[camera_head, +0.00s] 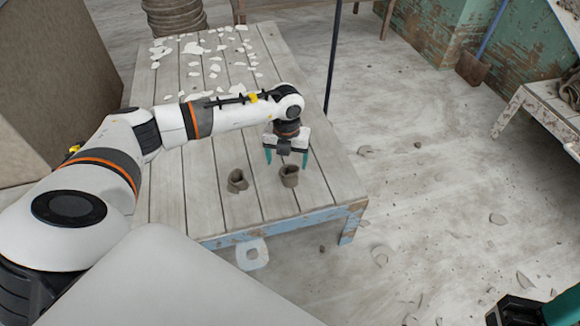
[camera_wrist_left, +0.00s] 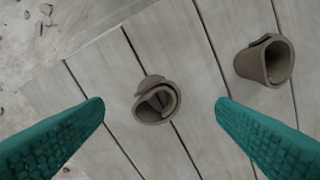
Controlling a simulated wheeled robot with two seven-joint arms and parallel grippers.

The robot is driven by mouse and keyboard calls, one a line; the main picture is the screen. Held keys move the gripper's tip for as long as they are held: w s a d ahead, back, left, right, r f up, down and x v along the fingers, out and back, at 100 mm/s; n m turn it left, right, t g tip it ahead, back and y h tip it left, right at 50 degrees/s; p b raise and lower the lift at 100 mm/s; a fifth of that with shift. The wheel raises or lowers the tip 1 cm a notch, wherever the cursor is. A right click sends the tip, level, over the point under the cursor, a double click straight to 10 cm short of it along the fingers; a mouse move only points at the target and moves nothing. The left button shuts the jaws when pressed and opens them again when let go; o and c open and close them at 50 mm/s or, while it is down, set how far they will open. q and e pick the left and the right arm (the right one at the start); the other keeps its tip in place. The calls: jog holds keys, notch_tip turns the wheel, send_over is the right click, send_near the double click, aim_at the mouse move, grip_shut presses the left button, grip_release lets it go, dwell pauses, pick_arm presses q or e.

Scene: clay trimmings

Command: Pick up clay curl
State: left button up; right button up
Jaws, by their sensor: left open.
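Two brown clay curls stand on the plank table (camera_head: 160,205). One clay curl (camera_head: 289,175) is near the front right of the table, just in front of and below my left gripper (camera_head: 287,160). It shows in the left wrist view (camera_wrist_left: 156,101), between the fingers and ahead of them. The other clay curl (camera_head: 237,181) is to its left; in the left wrist view (camera_wrist_left: 265,60) it is at the upper right. My left gripper (camera_wrist_left: 160,108) is open and empty, with teal fingers pointing down.
White flakes (camera_head: 193,48) lie scattered over the far part of the table. A bench (camera_head: 540,118) stands at the right and a brown box-like block (camera_head: 60,75) at the left. Clay scraps (camera_head: 380,255) litter the floor. The planks around the two curls are clear.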

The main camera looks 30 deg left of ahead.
aim_at(289, 170)
pick_arm(q)
notch_tip(289, 170, down, 2)
jog(key=shift+w+f+b, duration=0.1)
jog(key=shift+f+b, duration=0.15)
jog(key=shift+b, duration=0.15)
jog(key=f+b, duration=0.1)
jog(key=f, duration=0.1)
jog(key=w+f+b, duration=0.1)
jog(key=shift+w+a+f, duration=0.1)
jog(key=shift+w+f, duration=0.1)
jog(key=shift+f, duration=0.15)
jog(key=shift+f+b, duration=0.4)
jog(key=shift+f, duration=0.2)
jog(key=shift+c, duration=0.2)
jog(key=shift+r, duration=0.1)
jog(key=c, duration=1.1)
